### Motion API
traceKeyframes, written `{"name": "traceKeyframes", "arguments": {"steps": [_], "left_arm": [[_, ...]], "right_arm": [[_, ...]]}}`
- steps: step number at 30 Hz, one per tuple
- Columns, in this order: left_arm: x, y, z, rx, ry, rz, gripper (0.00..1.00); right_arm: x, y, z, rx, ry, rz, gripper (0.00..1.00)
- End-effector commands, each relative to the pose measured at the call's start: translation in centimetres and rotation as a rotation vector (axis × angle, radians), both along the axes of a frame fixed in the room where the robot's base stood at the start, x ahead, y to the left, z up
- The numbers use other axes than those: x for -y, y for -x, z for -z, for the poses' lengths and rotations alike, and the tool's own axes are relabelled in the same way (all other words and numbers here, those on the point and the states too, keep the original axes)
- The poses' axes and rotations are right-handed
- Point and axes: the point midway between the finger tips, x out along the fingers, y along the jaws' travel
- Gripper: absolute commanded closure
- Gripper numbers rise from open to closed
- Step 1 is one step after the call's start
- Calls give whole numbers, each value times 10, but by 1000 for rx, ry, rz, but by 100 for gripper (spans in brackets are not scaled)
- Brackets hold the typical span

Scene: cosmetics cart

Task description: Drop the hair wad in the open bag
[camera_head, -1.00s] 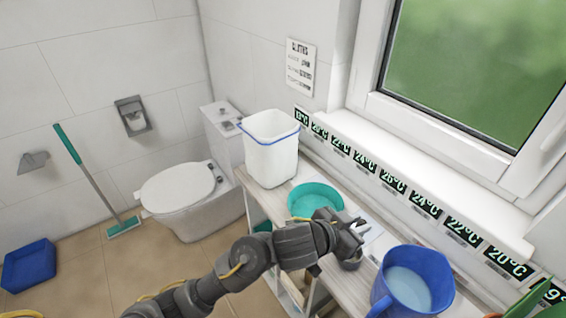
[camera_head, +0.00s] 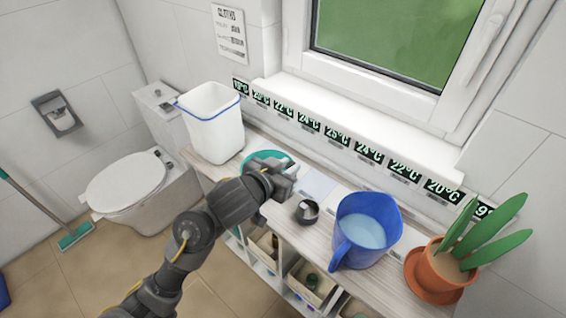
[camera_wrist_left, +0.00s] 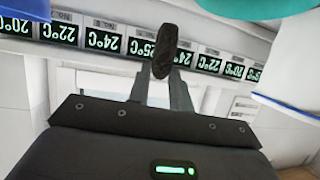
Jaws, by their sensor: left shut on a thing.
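My left gripper (camera_head: 284,178) is above the shelf by the teal bowl (camera_head: 262,160), hiding part of it. In the left wrist view, its fingers (camera_wrist_left: 161,84) are shut on a dark, elongated hair wad (camera_wrist_left: 166,48), which sticks out past the fingertips. I cannot make out the wad in the head view. The open bag (camera_head: 216,132) looks like a white liner with a blue rim band, standing upright at the left end of the shelf, left of the gripper and apart from it. My right gripper is not in view.
A small dark round object (camera_head: 306,211) and a blue jug (camera_head: 366,232) of pale liquid stand right of the gripper. A potted plant (camera_head: 440,270) is at the far right. The window sill (camera_head: 350,122) and a row of temperature labels run behind the shelf.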

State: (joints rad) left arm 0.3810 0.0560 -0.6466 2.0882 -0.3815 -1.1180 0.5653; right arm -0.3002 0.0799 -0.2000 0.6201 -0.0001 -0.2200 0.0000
Motion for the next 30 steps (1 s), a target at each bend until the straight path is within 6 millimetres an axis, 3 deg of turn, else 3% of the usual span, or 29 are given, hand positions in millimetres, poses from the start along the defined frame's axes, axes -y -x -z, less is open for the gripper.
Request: {"name": "traceKeyframes", "arguments": {"steps": [6,12,15,21,30], "left_arm": [[-91,-32,-55,9,0,-246,100],[-177,-42,-98,-4,-9,-455,100],[-211,-41,-118,-8,-7,-537,100],[-253,-38,-146,-13,0,-642,100],[-266,-38,-154,-16,1,-674,100]], "right_arm": [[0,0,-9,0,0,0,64],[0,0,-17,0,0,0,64],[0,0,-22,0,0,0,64],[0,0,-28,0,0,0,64],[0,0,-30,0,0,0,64]]}}
